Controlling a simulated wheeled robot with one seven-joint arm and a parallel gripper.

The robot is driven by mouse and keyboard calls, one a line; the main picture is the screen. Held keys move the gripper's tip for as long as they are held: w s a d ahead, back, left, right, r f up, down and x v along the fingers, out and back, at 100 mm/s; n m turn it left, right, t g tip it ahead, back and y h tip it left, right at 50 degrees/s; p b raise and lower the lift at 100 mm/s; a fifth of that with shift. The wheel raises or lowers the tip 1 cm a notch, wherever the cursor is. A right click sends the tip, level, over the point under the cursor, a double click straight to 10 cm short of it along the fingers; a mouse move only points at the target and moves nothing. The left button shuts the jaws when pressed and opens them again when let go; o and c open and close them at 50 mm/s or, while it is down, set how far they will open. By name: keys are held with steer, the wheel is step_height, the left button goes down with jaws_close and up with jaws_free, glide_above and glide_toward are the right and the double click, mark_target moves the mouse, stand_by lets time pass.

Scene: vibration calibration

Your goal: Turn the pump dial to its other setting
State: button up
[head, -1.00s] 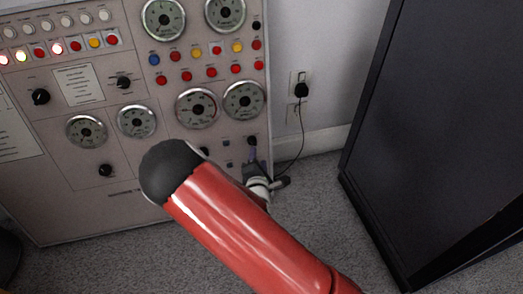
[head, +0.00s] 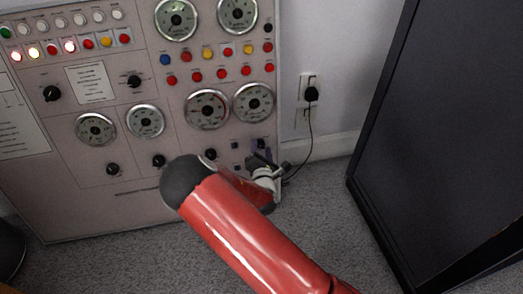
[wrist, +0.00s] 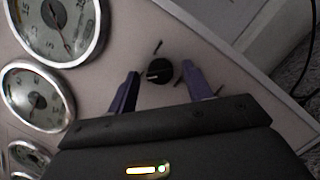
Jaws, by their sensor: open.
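A small round black dial (wrist: 160,71) with a light pointer line sits on the panel in the wrist view. In the head view the dial (head: 262,143) is low on the right of the panel, partly hidden by my gripper (head: 261,153). My gripper (wrist: 160,78) is open, with one purple finger on each side of the dial. I see a gap on both sides; whether the tips reach the panel I cannot tell. No label is readable.
The panel (head: 60,215) carries several gauges, coloured buttons and other black knobs. A wall socket (head: 311,92) with a black cord is to the right. A dark cabinet (head: 440,130) stands further right.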

steer(key=c, duration=0.9)
steer(key=shift+c, duration=0.2)
steer(key=shift+m, duration=0.3)
steer(key=m+g+h, duration=0.1)
steer(key=m, duration=0.4)
steer(key=shift+r+b, duration=0.1)
steer(key=shift+b, duration=0.2)
steer(key=m+g, duration=0.1)
steer(key=m, duration=0.3)
steer(key=shift+r+m+h, duration=0.1)
steer(key=shift+m+h, duration=0.2)
steer(key=m+g+b, duration=0.1)
steer(key=m, duration=0.3)
steer(key=shift+g, duration=0.3)
steer(key=shift+r+m+g+y+b, duration=0.1)
steer(key=shift+m+g+y+b, duration=0.25)
steer(key=shift+m, duration=0.5)
steer(key=shift+m+g+y+b, duration=0.15)
steer(key=shift+m+b, duration=0.35)
steer(key=shift+m, duration=0.35)
